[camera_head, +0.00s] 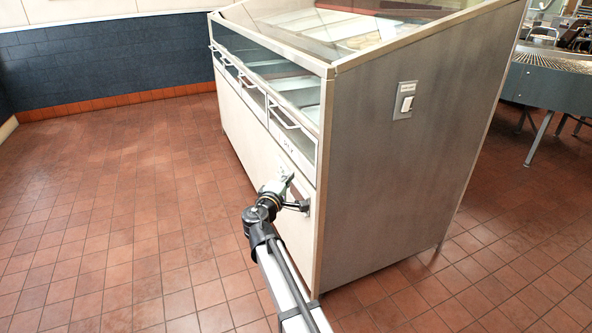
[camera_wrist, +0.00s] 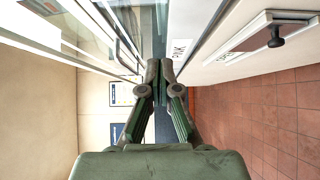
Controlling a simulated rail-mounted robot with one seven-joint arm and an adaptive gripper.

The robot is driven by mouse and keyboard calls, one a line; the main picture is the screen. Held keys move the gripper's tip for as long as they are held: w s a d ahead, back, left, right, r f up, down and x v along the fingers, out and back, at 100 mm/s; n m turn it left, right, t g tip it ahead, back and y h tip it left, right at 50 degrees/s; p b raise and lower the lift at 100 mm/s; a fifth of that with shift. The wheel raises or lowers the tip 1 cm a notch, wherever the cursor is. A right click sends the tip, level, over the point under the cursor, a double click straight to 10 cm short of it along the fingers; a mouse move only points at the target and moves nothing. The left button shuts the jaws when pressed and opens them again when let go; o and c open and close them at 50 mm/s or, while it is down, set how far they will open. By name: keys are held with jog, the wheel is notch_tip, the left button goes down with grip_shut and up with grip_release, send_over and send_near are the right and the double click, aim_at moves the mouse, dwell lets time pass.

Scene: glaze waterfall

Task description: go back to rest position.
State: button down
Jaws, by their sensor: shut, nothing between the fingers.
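My gripper (camera_wrist: 161,75) is shut and empty in the wrist view, its two dark fingertips together. In the head view my gripper (camera_head: 290,183) is small and sits close to the front of a large glass-topped cabinet (camera_head: 395,170), near its right front corner. I cannot tell from these views whether it touches the cabinet front. In the wrist view the glass front (camera_wrist: 75,35) lies to the left and a pale panel (camera_wrist: 235,45) to the right.
Clear handles (camera_head: 288,118) stick out along the cabinet's upper front. A switch plate (camera_head: 405,100) is on its grey side. A round-edged grey counter (camera_head: 555,80) stands at the right. The tiled floor (camera_head: 110,180) on the left is open.

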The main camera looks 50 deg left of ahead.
jog(key=s+d+f+m+g+h, duration=0.1)
jog(key=d+f+m+g+h, duration=0.5)
jog(key=d+f, duration=1.45)
jog(key=s+d+f+m+g+h, duration=0.1)
jog(key=d+f+m+g+h, duration=0.45)
jog(key=d+f, duration=1.55)
jog(key=s+d+f+m+g, duration=0.25)
jog(key=s+d, duration=0.25)
jog(key=d, duration=0.6)
jog(key=s+d+f+m+g, duration=0.1)
jog(key=s+d+f+g, duration=0.4)
jog(key=d, duration=0.6)
jog(key=s+d+f+m+g+y, duration=0.1)
jog(key=s+d+m+g+y, duration=0.2)
jog(key=s+d, duration=0.65)
jog(key=s+d+f+m+g+y, duration=0.15)
jog(key=s+d+m+g, duration=0.35)
jog(key=s, duration=0.7)
jog(key=w+r+t+p, duration=0.2)
jog(key=r+p, duration=0.6)
jog(key=p, duration=0.1)
jog(key=w+d+r+t+p, duration=0.1)
jog(key=r+p, duration=0.6)
jog(key=p, duration=0.2)
jog(key=shift+w+d+r+t+h+p, duration=0.25)
jog(key=shift+w+r+t+h+p, duration=0.05)
jog(key=shift+w+r+t+p, duration=0.1)
